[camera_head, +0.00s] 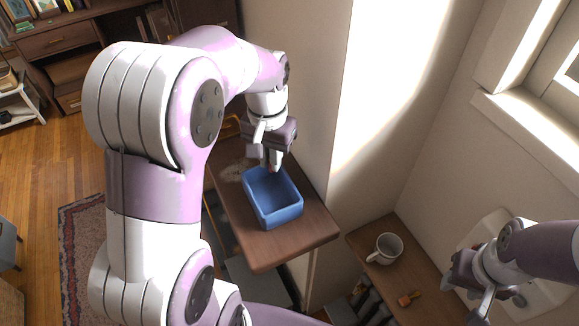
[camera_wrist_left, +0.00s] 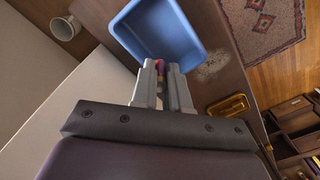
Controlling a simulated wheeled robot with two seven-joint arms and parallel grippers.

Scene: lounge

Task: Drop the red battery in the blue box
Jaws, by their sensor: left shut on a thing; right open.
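The blue box (camera_head: 282,216) stands open on a brown wooden table, and its inside looks empty in the head view. It also fills the top middle of the left wrist view (camera_wrist_left: 190,44). My left gripper (camera_head: 272,164) points down at the far rim of the box. It is shut on the red battery (camera_wrist_left: 160,67), which shows between the fingertips, overlapping the box's near rim in the left wrist view. The battery is hidden in the head view. My right gripper (camera_head: 478,290) is open and empty at the lower right.
The wooden table (camera_head: 310,240) has bare room in front of the box. A lower table to the right holds a white mug (camera_head: 386,248) and a small orange object (camera_head: 409,298). A yellow tray-like item (camera_wrist_left: 228,106) lies beside the table.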

